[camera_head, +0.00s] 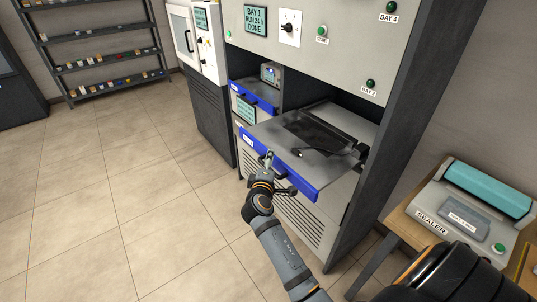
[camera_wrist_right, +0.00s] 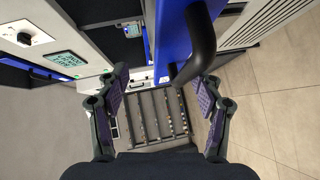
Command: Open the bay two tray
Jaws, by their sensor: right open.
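The bay two tray (camera_head: 330,168) is a grey drawer with a blue front (camera_head: 305,188). In the head view it stands well out of the cabinet, below the BAY 2 label (camera_head: 368,92). A dark device lies on it, towards the back. My right gripper (camera_head: 274,168) is at the tray's front, beside its handle. In the wrist view the right gripper (camera_wrist_right: 160,98) has its fingers spread wide with nothing between the pads. The black curved handle (camera_wrist_right: 202,40) shows ahead of the right-hand finger; whether they touch is unclear. My left gripper is not in view.
Another blue-fronted tray (camera_head: 258,97) sits left in the cabinet (camera_head: 330,30). A sealer (camera_head: 465,210) stands on a wooden table (camera_head: 398,220) at right. A shelf rack (camera_head: 100,58) stands at the back left. The tiled floor (camera_head: 110,200) left of the cabinet is clear.

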